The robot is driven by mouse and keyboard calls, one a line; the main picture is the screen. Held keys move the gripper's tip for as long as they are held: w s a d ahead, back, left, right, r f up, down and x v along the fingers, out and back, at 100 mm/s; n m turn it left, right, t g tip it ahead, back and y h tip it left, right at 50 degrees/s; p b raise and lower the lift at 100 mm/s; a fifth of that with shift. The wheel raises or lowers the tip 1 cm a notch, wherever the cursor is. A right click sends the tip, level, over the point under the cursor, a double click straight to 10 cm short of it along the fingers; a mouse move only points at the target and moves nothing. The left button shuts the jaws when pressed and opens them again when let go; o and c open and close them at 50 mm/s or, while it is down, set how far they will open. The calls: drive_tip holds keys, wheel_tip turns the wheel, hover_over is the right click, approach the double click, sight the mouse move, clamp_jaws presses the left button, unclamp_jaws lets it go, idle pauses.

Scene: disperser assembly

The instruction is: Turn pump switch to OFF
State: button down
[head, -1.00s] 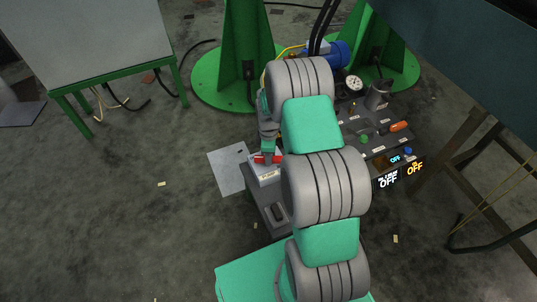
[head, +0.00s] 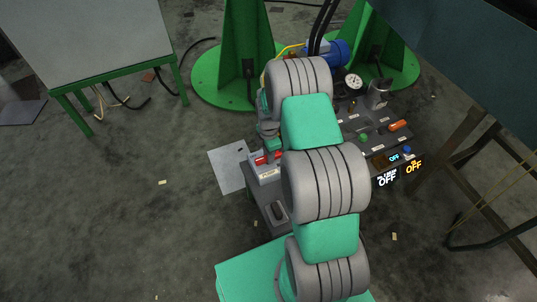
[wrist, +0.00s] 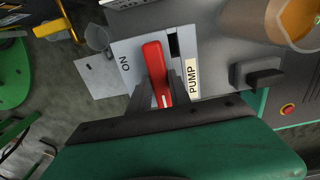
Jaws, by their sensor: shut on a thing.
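The pump switch is a red lever (wrist: 155,62) on a pale panel (wrist: 128,45) in the wrist view. An ON label sits left of the lever and a PUMP label (wrist: 193,82) to its right. A short dark slot lies beside the lever. My gripper (wrist: 163,92) has its two dark fingers on either side of the lever's near end, shut on it. In the head view the red lever (head: 260,160) shows at the left of the console, and my gripper (head: 272,146) is at it, partly hidden by my arm.
A black knob (wrist: 264,76) stands right of the switch, with an orange-brown cylinder (wrist: 270,20) above it. In the head view, a console display (head: 387,179) reads OFF. Green stands (head: 238,60) and a blue motor (head: 330,52) stand behind. Open floor lies to the left.

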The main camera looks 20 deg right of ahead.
drive_tip(key=c, duration=1.2)
unclamp_jaws()
drive_tip(key=shift+r, duration=0.1)
wheel_tip(320, 180, up, 8)
drive_tip(key=shift+f+p, duration=0.15)
drive_tip(key=shift+p, duration=0.95)
